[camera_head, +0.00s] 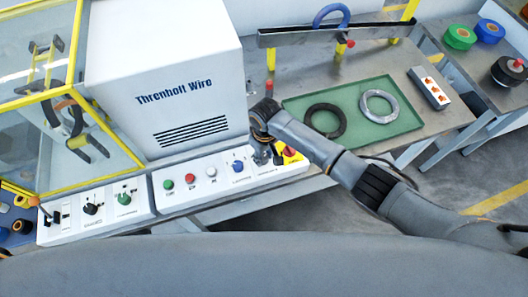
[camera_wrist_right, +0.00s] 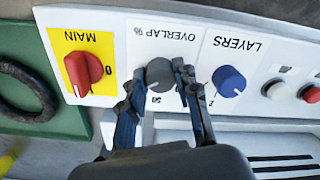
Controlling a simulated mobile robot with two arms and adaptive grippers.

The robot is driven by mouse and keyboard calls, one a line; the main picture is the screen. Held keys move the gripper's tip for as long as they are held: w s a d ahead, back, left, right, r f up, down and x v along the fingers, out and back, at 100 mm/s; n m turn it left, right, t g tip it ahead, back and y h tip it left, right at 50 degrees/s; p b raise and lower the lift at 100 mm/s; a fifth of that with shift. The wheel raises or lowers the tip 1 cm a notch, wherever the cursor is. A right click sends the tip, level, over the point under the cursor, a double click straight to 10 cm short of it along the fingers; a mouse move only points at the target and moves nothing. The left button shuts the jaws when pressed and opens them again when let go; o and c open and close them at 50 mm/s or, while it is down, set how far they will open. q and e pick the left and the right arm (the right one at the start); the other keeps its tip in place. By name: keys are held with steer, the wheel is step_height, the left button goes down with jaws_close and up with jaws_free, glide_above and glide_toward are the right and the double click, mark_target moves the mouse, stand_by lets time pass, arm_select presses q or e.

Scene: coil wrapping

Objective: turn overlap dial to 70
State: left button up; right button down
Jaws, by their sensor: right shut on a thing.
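The overlap dial (camera_wrist_right: 160,74) is a dark grey knob on the white control panel, under an upside-down "OVERLAP %" label in the right wrist view. A small "50" shows beside it; the rest of its scale and its pointer are hidden or too small to read. My right gripper (camera_wrist_right: 161,80) has one finger on each side of the dial and is shut on it. In the head view my right gripper (camera_head: 268,152) is at the right end of the panel and covers most of the dial. My left gripper is not in view.
The red MAIN switch (camera_wrist_right: 83,72) on its yellow plate and the blue LAYERS dial (camera_wrist_right: 228,81) flank the overlap dial closely. A green tray (camera_head: 378,137) with a black coil (camera_head: 311,118) and a grey coil (camera_head: 394,112) lies behind my right arm. The white machine housing (camera_head: 190,60) rises behind the panel.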

mark_target(264, 156)
steer(key=shift+m, duration=0.4)
steer(key=c, duration=1)
jaws_free()
step_height(264, 156, up, 12)
steer(key=shift+w+d+r, duration=0.1)
steer(key=shift+w, duration=0.05)
